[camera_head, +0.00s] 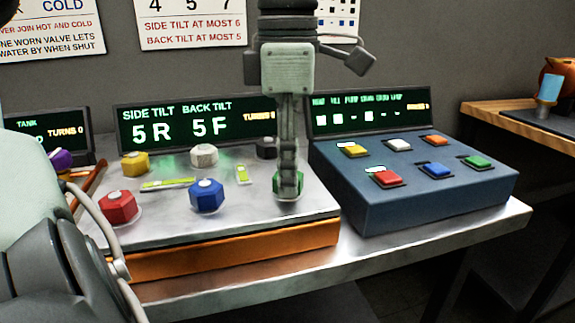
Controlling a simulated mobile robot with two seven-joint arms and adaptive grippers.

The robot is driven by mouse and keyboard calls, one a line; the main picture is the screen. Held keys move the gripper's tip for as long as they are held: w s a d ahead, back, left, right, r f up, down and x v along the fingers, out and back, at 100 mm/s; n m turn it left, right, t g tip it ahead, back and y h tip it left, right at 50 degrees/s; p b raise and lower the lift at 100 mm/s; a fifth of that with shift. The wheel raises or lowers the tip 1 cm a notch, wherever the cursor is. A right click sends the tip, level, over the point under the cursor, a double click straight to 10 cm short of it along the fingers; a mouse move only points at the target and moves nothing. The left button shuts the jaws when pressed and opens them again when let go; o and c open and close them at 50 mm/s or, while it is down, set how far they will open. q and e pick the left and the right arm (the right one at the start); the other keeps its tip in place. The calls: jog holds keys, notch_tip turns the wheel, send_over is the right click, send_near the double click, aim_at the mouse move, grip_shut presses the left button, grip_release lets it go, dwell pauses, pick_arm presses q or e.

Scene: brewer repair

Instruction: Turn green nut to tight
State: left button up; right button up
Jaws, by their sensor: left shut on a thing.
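The green nut (276,185) sits at the front right corner of the tilted metal plate (240,222). My left gripper (288,186) points straight down over it, with its fingers shut on the nut and hiding much of it. The display (195,126) behind the plate reads side tilt 5 R and back tilt 5 F, with turns 0 at its right end. My right gripper is not in view.
Other nuts on the plate are red (118,208), blue (206,196), yellow (134,162), white (204,155) and black (266,148). Two level vials lie between them. A blue button box (420,202) stands close on the right. A wooden table (510,108) is at the far right.

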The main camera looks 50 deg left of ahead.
pick_arm(q)
jog(key=o, duration=1.2)
jog(key=shift+c, duration=0.2)
jog(key=shift+r, duration=0.1)
notch_tip(320, 180, up, 12)
